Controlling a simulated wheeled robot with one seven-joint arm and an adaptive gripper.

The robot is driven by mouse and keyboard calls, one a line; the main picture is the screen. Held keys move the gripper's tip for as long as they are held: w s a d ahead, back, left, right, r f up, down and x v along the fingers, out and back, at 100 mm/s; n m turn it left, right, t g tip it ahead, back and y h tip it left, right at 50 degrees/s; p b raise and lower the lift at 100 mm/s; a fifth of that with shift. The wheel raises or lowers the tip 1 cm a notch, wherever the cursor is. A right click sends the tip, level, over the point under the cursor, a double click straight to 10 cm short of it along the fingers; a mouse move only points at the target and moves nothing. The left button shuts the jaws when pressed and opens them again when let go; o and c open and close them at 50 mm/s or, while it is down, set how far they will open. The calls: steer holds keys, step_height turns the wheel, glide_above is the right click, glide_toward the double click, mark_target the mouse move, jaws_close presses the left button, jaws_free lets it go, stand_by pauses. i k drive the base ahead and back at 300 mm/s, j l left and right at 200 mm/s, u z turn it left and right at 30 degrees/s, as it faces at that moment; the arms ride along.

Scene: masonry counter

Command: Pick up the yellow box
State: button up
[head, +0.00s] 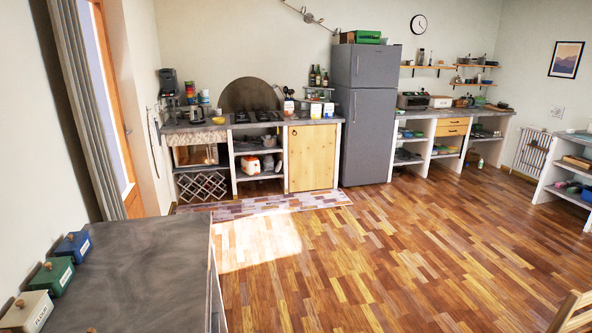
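I cannot pick out a yellow box with certainty. A small container with yellow on it (204,97) stands at the left of the far masonry counter (216,128), too small to tell if it is a box or a can. A small pack with an orange-yellow part (289,107) stands on the same counter, right of the stove. My gripper is not in view.
A grey fridge (367,120) stands at the back. The wooden floor (390,250) is mostly clear; a chair (575,312) edges in lower right.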

mark_target(316, 109)
steer(key=i, duration=3.4)
steer(key=i+j, duration=0.1)
steer(key=i, duration=1.6)
steer(key=i+z, duration=0.1)
steer(key=i, duration=1.6)
